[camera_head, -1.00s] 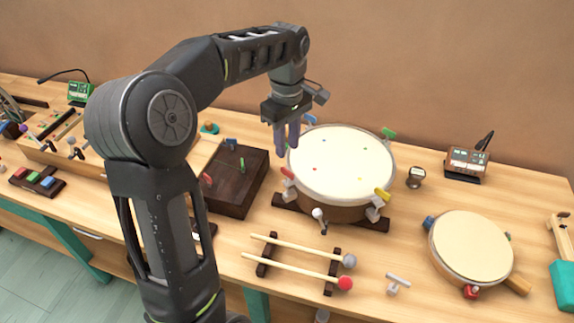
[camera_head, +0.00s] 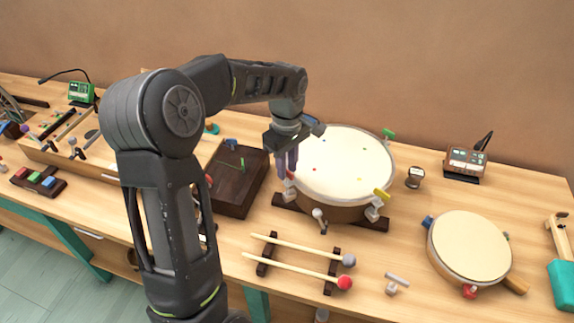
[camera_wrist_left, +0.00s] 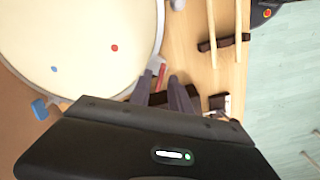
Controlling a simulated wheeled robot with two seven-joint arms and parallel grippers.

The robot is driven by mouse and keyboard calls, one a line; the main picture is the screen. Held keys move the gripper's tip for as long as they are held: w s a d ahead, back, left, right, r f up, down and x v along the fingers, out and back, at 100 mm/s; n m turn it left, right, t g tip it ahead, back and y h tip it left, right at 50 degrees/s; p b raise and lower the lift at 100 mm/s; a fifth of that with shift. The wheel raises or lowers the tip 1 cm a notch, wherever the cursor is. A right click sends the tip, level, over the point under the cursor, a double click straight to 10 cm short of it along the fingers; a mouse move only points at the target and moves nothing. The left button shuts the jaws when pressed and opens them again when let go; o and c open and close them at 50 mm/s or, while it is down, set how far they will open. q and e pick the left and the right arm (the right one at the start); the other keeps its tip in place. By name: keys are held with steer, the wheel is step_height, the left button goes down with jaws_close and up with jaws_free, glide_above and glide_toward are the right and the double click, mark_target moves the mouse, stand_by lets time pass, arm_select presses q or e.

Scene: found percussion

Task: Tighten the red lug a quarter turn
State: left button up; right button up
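The large drum (camera_head: 345,165) has a cream head with coloured dots and coloured lugs around its rim. The red lug (camera_head: 291,175) is on its near-left rim, partly hidden by my gripper; it also shows in the left wrist view (camera_wrist_left: 159,70). My left gripper (camera_head: 287,172) points down at this lug, its fingers apart. In the wrist view the lug shows between and just beyond the fingertips; I cannot tell whether they touch it. My right gripper is not in view.
The yellow lug (camera_head: 382,195) and green lug (camera_head: 389,133) are on the drum's right side. A dark wooden box (camera_head: 235,185) stands close left of the gripper. Two mallets (camera_head: 300,262) lie on a rack in front. A smaller drum (camera_head: 470,245) is at right.

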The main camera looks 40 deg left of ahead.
arm_select(q)
jaws_close()
steer(key=shift+m, duration=0.4)
stand_by(0.4)
steer(key=m, duration=0.2)
steer(key=shift+m, duration=0.4)
steer(key=m, duration=0.4)
steer(key=shift+m, duration=0.3)
steer(key=m, duration=0.9)
steer(key=shift+m, duration=0.4)
